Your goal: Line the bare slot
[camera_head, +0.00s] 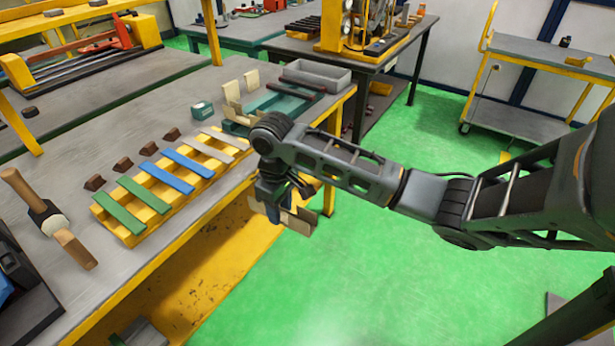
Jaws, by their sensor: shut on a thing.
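My gripper (283,192) hangs off the right edge of the bench, above the green floor. It is shut on a cream folded sheet (306,218), which looks like a slot liner; the fingers and a blue part beside them hide some of it. On the bench behind my arm lies a dark green slotted block (284,101). Cream liner sheets (232,92) stand upright at its left end. My wrist hides part of the block's near side, and I cannot tell which slot is bare.
A yellow rack (131,223) carries green, blue and grey strips, with several brown wedges (95,183) behind it. A mallet (48,218) lies at left. A small green box (202,110) and a grey tray (316,76) flank the block. A trolley (540,55) stands at far right.

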